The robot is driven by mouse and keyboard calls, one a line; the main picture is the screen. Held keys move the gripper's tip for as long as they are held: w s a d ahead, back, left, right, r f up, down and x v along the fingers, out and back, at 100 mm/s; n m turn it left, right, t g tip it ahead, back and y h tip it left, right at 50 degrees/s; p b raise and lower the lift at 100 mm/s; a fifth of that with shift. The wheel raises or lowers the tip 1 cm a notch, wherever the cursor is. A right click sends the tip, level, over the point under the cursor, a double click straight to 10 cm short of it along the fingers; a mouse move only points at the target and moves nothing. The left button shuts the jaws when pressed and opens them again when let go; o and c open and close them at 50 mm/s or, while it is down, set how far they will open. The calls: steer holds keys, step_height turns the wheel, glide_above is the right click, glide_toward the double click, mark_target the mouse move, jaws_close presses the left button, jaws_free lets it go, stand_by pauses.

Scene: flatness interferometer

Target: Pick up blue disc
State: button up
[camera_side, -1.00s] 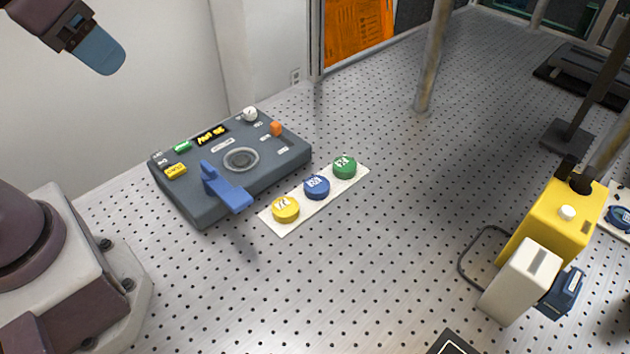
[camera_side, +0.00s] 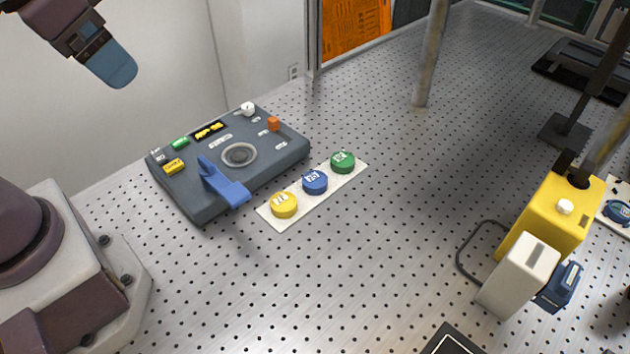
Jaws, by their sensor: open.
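The blue disc (camera_side: 315,182) lies in the middle of a white strip (camera_side: 273,222) on the perforated table. A yellow disc (camera_side: 284,205) sits to its lower left and a green disc (camera_side: 343,162) to its upper right. My gripper (camera_side: 118,76) is at the upper left, high above the table and well apart from the discs. Its blue-grey fingertip shows, seen from the side. It is open, and nothing shows in it.
A dark grey instrument box (camera_side: 265,175) with a blue lever (camera_side: 225,188) and a round ring stands left of the strip. A yellow device (camera_side: 553,217) with a white block (camera_side: 520,275) stands at right. A metal post (camera_side: 431,55) rises behind. The table right of the strip is clear.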

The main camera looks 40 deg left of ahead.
steer(key=w+d+f+n+g, duration=0.2)
steer(key=w+d+f+g, duration=0.15)
steer(key=w+f, duration=0.55)
steer(key=n+g, duration=0.1)
steer(key=n, duration=1.6)
glide_toward(314, 179)
step_height(314, 179, down, 9)
steer(key=shift+w+f, duration=0.1)
steer(key=shift+w, duration=0.1)
steer(key=shift+c, duration=0.2)
steer(key=c, duration=1)
